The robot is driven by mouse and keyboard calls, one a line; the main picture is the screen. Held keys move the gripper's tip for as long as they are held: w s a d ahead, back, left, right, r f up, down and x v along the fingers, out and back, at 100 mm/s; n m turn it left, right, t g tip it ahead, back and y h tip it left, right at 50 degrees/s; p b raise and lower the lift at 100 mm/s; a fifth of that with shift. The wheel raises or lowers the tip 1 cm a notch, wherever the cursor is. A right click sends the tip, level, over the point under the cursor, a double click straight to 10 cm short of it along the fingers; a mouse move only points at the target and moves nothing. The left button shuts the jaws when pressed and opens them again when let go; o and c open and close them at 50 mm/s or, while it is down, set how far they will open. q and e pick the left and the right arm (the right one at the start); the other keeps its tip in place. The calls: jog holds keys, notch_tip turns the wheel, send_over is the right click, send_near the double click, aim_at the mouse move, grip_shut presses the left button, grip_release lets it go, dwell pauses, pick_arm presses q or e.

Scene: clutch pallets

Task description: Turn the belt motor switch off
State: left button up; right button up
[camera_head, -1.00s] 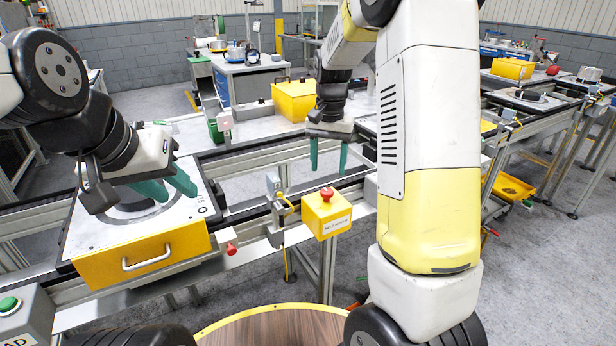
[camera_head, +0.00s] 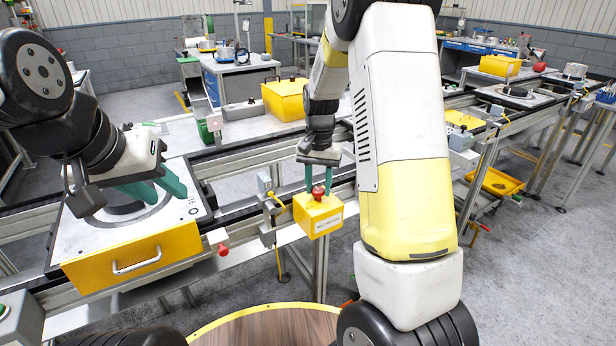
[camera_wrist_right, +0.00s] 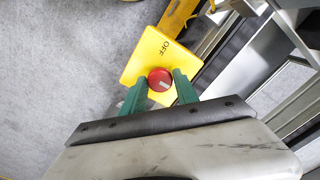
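The belt motor switch is a yellow box (camera_head: 318,214) with a red knob (camera_head: 318,193) on top, mounted at the conveyor's front edge. In the right wrist view the knob (camera_wrist_right: 160,79) carries a pale mark, and "OFF" is printed on the yellow face (camera_wrist_right: 150,52). My right gripper (camera_head: 318,188) points down at the box, its green fingers apart on either side of the knob. It also shows in the right wrist view (camera_wrist_right: 159,78); I cannot tell whether the fingers touch the knob. My left gripper (camera_head: 164,188) is open and empty, above a pallet at left.
The pallet with a yellow handled front (camera_head: 132,257) sits on the conveyor at left. A red button (camera_head: 222,250) and a grey sensor with a yellow cable (camera_head: 265,184) are left of the switch. A yellow bin (camera_head: 285,100) stands behind.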

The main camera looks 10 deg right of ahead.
grip_shut()
jog(key=n, duration=0.4)
jog(key=shift+n, duration=0.4)
jog(key=n, duration=0.4)
jog(key=shift+n, duration=0.3)
jog(key=n, duration=0.4)
jog(key=shift+r+n, duration=0.1)
jog(key=shift+n, duration=2.1)
